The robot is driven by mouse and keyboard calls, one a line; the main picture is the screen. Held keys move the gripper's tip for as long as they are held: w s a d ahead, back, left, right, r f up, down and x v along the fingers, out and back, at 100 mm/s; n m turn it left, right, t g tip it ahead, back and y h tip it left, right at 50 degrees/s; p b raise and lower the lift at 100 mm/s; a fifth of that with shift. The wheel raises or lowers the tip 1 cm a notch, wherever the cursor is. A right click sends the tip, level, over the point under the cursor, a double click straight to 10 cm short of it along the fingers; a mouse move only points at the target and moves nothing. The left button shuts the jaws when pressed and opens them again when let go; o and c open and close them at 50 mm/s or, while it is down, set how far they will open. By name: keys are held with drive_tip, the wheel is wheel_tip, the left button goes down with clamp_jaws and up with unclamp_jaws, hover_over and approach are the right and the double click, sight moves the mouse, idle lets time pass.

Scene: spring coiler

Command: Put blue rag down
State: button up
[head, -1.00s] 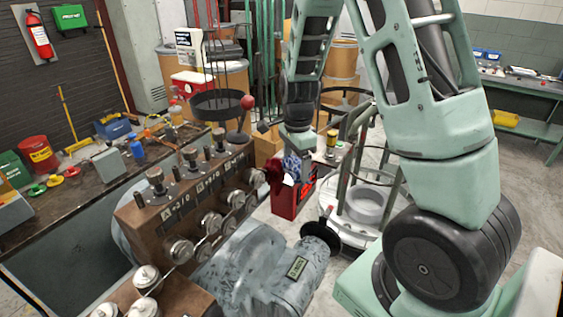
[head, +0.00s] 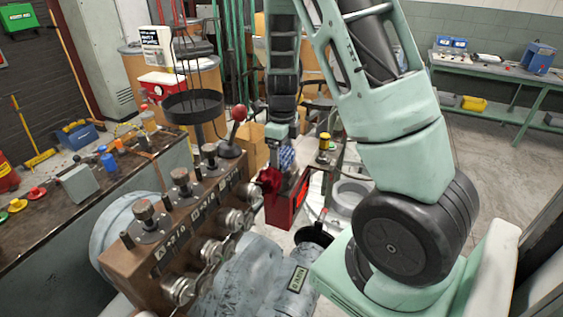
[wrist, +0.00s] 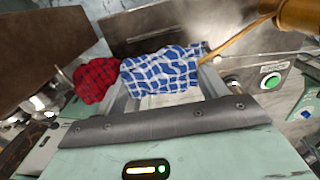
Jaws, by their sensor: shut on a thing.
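The blue-and-white checked rag (wrist: 160,70) is held in my gripper (wrist: 165,85), bunched between the two fingers in the wrist view. In the head view the blue rag (head: 287,157) shows just below the wrist end of my arm, small and partly hidden. A red checked rag (wrist: 96,80) is right beside the blue one, on its left; I cannot tell whether they touch. In the head view the red rag (head: 268,180) is near the right end of the coiler.
The brown coiler housing (head: 165,225) with rollers and a red-knobbed lever stands left of my gripper. A red box (head: 288,203) is just below the rag. In the wrist view a wooden handle (wrist: 298,14) and a green button (wrist: 270,81) are at right.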

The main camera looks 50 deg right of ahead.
sight(282, 151)
drive_tip(key=shift+f, duration=1.7)
drive_tip(key=shift+f, duration=0.1)
drive_tip(key=o, duration=0.7)
drive_tip(key=shift+o, duration=0.2)
wheel_tip(282, 151, up, 12)
drive_tip(key=shift+r, duration=0.15)
drive_tip(key=shift+s, duration=0.1)
